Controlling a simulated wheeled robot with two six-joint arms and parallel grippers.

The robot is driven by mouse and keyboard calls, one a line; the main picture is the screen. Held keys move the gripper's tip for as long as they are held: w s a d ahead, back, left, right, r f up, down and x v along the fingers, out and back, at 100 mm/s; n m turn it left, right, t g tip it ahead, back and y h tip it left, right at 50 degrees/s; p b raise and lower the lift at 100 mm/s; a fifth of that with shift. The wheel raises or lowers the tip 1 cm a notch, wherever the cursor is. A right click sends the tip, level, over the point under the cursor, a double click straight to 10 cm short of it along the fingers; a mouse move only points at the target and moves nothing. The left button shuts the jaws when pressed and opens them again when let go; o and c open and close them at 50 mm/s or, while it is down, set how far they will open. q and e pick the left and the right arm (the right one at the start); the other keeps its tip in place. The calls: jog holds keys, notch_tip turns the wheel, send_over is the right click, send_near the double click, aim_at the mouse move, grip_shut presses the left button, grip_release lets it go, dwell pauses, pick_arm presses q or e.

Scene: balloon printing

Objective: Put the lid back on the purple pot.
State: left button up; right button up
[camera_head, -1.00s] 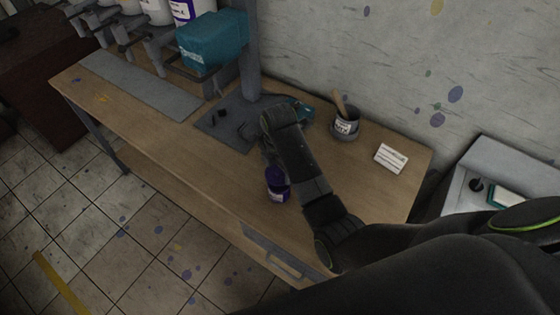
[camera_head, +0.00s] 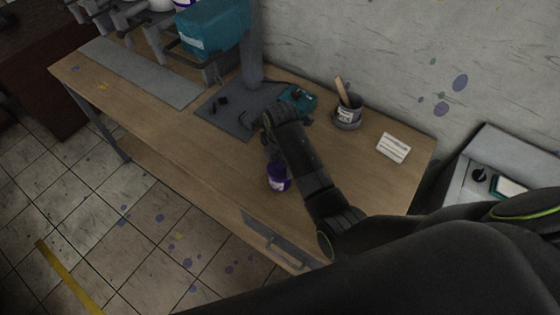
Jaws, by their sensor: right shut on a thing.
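The small purple pot (camera_head: 278,182) with a pale label stands upright on the wooden workbench (camera_head: 175,138), near its front edge. My right gripper (camera_head: 271,153) points down right above the pot. It is shut on the purple lid, at the pot's top. The fingers and the arm hide most of the lid, so I cannot tell whether it touches the rim or is just above it. My left gripper is not in view.
A grey can with a wooden stick (camera_head: 347,116) and a white card (camera_head: 393,148) are at the bench's right. A teal device (camera_head: 298,98) lies behind my right arm. A teal machine (camera_head: 212,32) stands at the back. The bench's left front is clear.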

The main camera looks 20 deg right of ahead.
jog(key=shift+p, duration=0.4)
jog(key=shift+f, duration=0.15)
dwell(1.6)
jog(key=o, duration=1.1)
jog(key=shift+o, duration=0.2)
jog(key=shift+r, duration=3.55)
jog(key=shift+c, duration=0.4)
grip_shut()
